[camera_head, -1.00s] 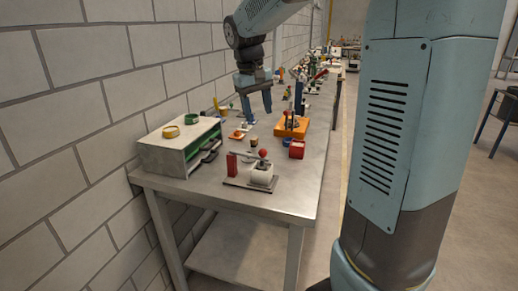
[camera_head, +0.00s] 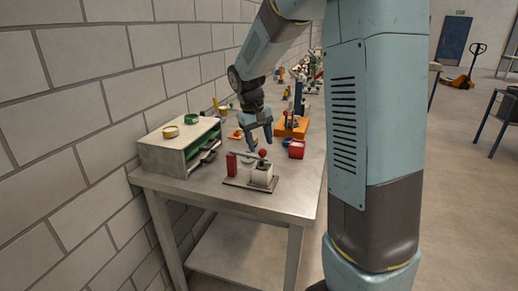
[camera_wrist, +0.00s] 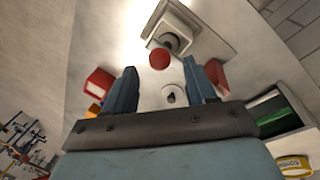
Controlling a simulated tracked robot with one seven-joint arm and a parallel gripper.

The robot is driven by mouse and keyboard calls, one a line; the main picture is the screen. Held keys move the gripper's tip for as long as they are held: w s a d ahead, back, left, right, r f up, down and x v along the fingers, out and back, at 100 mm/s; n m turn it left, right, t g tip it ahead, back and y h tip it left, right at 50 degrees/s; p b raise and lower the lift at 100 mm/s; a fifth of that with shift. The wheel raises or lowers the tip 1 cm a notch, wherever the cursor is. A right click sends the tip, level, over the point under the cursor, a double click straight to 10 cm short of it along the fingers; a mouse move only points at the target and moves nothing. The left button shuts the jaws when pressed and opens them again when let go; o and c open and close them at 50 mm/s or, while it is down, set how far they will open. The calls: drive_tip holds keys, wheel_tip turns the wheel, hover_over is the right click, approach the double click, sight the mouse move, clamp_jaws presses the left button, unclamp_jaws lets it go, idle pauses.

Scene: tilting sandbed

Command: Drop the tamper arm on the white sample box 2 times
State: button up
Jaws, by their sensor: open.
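The tamper has a red post (camera_head: 231,165) at its left end. A thin pale arm (camera_head: 245,154) runs from it to a red ball (camera_head: 263,153). The white sample box (camera_head: 261,176) stands beneath the ball, on a dark base plate. My gripper (camera_head: 259,143) is open and empty, close above and behind the ball, fingers pointing down. In the wrist view, the red ball (camera_wrist: 159,59) shows just beyond the gap between my two blue fingers (camera_wrist: 161,78). The finger on the right partly hides a red block, probably the post (camera_wrist: 216,75).
A grey shelf box (camera_head: 181,150) with a yellow ring and a green ring on top stands left. A red cube (camera_head: 297,149) and an orange tray (camera_head: 291,127) lie behind, to the right. A block wall borders the left side. The table's front is clear.

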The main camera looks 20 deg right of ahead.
drive_tip(key=shift+x, duration=1.5)
drive_tip(key=shift+c, duration=0.5)
clamp_jaws()
drive_tip(key=shift+a, duration=0.15)
